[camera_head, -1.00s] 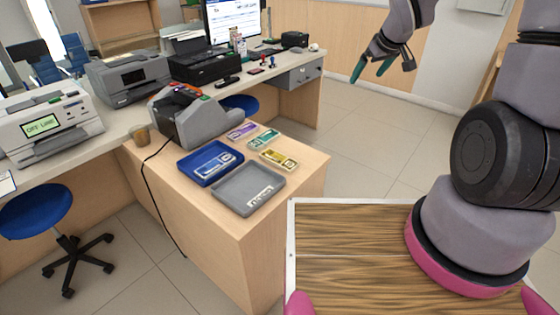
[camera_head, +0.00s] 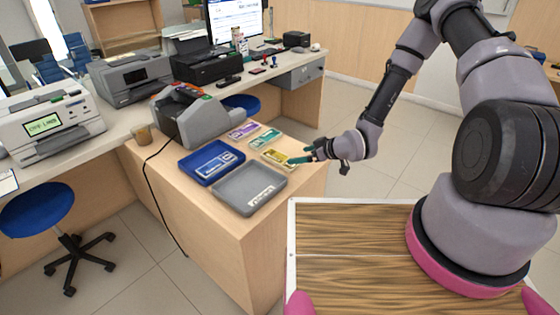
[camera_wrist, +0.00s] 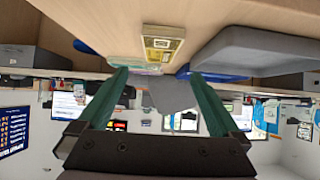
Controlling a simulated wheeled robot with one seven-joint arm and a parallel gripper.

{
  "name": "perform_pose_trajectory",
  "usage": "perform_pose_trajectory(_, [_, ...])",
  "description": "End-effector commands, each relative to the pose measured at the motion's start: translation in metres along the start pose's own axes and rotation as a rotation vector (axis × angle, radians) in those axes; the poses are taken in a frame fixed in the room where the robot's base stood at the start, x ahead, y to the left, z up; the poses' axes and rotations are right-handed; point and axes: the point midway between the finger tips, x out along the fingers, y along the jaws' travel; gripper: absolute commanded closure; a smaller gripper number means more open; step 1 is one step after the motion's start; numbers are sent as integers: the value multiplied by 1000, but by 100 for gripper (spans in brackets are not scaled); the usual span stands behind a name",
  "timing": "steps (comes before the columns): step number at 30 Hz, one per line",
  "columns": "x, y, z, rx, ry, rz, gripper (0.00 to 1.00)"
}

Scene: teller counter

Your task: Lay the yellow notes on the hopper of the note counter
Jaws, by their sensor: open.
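The yellow notes (camera_head: 277,158) lie flat on the wooden counter, to the right of the trays. They also show in the wrist view (camera_wrist: 163,42), ahead of and between my fingers. My gripper (camera_head: 300,158) is open and empty at the right edge of the yellow notes in the head view; its green fingers (camera_wrist: 157,90) are spread apart in the wrist view. I cannot tell whether a fingertip touches the notes. The grey note counter (camera_head: 205,122) stands at the back of the same counter, beyond the blue tray, with its hopper only partly visible.
A blue tray (camera_head: 238,151) and a grey tray (camera_head: 222,201) stand left of the yellow notes. Green notes (camera_head: 265,138) and purple notes (camera_head: 243,130) lie behind them. A black cable (camera_head: 150,190) hangs over the counter's left side.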

Motion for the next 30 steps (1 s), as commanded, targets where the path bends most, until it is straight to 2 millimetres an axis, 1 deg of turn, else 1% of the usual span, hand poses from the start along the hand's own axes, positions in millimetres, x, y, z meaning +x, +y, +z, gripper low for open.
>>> perform_pose_trajectory(1, [10, -1, 0, 0, 1, -2, 0])
perform_pose_trajectory(3, [21, -1, 0, -1, 0, -2, 0])
perform_pose_trajectory(6, [35, 0, 0, 0, 0, 0, 0])
perform_pose_trajectory(13, [53, -1, 1, 1, -2, 0, 0])
perform_pose_trajectory(18, [80, -2, 2, 1, -2, -1, 0])
perform_pose_trajectory(21, [91, -1, 2, 0, -1, -1, 0])
perform_pose_trajectory(24, [96, -1, 2, 1, -2, -1, 0])
perform_pose_trajectory(30, [96, -1, 2, 1, -2, 0, 0])
